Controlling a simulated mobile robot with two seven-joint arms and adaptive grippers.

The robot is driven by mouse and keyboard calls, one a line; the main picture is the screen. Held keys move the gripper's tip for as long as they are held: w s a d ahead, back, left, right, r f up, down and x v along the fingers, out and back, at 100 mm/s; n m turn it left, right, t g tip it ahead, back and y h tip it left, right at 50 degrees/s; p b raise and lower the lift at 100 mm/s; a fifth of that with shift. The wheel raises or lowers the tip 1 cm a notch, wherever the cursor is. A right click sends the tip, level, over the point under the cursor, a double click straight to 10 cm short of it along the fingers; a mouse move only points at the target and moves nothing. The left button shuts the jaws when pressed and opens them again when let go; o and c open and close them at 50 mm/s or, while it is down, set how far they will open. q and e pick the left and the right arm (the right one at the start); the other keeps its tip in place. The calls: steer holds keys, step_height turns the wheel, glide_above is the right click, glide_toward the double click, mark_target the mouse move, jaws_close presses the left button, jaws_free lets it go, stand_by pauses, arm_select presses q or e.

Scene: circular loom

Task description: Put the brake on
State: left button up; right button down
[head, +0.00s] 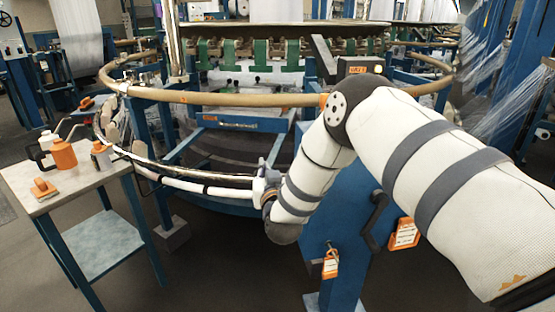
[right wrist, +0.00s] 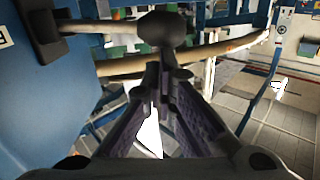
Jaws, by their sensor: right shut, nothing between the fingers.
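A dark lever with a rounded knob (right wrist: 165,28) shows in the right wrist view. Its bar runs left to a black mount on a blue panel (right wrist: 50,85). My right gripper (right wrist: 165,75) is shut and empty, with its fingertips just below the knob in the picture; I cannot tell whether they touch it. In the head view my right arm reaches in from the right, and the gripper (head: 267,185) is by the loom's lower ring, partly hidden. I cannot make out the knob there. My left gripper is out of view.
The circular loom's upper wooden ring (head: 230,99) passes behind my arm. A blue post (head: 345,255) with a black crank handle (head: 376,222) and orange tags stands beside it. A small table (head: 85,178) with orange containers is at left. The floor in front is open.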

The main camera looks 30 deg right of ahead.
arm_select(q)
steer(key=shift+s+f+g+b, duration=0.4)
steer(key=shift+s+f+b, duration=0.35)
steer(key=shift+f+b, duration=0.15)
arm_select(e)
step_height(320, 180, down, 7)
steer(key=a+n, duration=0.1)
steer(key=n, duration=0.4)
steer(key=shift+w+r+n, duration=0.15)
steer(key=shift+w+n, duration=0.15)
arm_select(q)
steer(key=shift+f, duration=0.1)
arm_select(e)
steer(key=shift+h, duration=0.3)
